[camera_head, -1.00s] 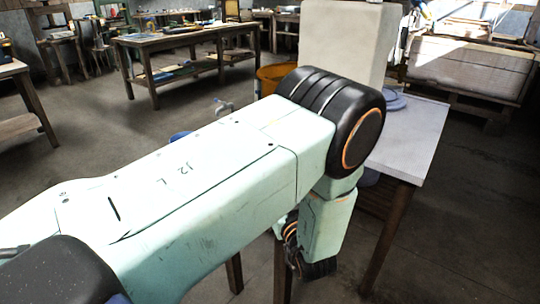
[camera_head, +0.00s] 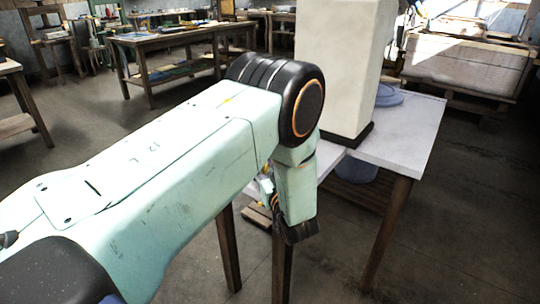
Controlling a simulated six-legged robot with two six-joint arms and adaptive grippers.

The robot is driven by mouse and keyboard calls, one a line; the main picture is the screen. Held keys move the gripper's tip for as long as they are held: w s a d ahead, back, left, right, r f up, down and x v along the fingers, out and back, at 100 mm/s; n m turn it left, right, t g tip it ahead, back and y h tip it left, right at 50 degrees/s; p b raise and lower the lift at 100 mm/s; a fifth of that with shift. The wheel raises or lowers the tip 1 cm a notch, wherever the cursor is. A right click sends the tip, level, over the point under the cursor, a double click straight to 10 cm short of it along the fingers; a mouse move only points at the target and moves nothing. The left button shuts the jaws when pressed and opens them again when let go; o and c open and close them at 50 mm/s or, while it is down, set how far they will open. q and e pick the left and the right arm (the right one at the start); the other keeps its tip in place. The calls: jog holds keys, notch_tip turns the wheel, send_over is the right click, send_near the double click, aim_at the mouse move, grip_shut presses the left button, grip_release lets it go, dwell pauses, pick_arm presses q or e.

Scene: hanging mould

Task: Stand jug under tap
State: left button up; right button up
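My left arm (camera_head: 150,160) comes in from the left and covers much of the middle. Its forearm (camera_head: 295,190) hangs down in front of the table's left part. The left gripper cannot be made out; it is hidden behind or below the arm. My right gripper is out of view. No jug and no tap can be made out now; my arm may be hiding them. A tall white block (camera_head: 342,60) with a dark foot stands on the light-topped table (camera_head: 405,140), just behind the arm's elbow.
Blue round dishes (camera_head: 388,97) lie right of the block. A blue-grey tub (camera_head: 358,170) is under the tabletop. A workbench (camera_head: 175,45) stands behind left, a wooden crate (camera_head: 465,70) behind right. The tabletop's right part is clear, as is the floor at right.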

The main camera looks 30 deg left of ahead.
pick_arm(q)
jog(key=shift+c, duration=0.2)
jog(key=shift+d, duration=0.1)
jog(key=shift+c, duration=0.7)
grip_shut()
